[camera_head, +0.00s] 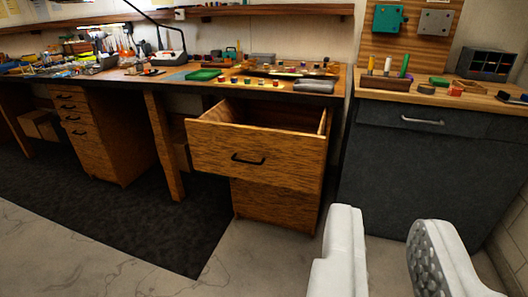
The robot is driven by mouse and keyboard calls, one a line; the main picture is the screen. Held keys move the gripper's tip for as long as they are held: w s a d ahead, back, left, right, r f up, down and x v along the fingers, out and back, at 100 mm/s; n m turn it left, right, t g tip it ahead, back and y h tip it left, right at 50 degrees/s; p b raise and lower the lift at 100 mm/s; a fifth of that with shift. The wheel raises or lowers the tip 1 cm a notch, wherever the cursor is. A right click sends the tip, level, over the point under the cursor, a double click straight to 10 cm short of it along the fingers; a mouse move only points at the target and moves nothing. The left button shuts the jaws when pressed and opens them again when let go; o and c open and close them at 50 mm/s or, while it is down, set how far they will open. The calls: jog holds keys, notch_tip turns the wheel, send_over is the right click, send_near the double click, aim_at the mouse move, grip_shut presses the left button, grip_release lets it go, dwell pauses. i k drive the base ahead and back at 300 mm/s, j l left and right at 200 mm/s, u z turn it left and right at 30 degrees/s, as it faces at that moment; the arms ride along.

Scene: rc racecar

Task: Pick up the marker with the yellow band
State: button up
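Several upright marker-like sticks stand in a brown wooden block (385,83) on top of the grey cabinet at the upper right. The leftmost stick (371,64) shows yellow, the middle one (387,66) looks whitish, and the right one (404,66) is green. They are too small for me to make out a band for certain. My gripper (386,217) is at the lower right, its two pale fingers wide apart with nothing between them. It is well in front of and below the block, touching nothing visible.
A wooden drawer (235,155) stands pulled out from the long workbench, left of my gripper. The grey cabinet (410,170) faces me. A green block (439,82), a red block (455,92) and a dark organizer (487,64) share its top. Open floor (265,260) lies left of my gripper.

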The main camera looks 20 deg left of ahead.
aim_at(372, 57)
jog(key=z, duration=0.15)
jog(key=i+l, duration=0.1)
jog(key=i, duration=0.8)
jog(key=i+l, duration=0.1)
jog(key=i, duration=0.8)
jog(key=i+l+u, duration=0.1)
jog(key=i, duration=0.8)
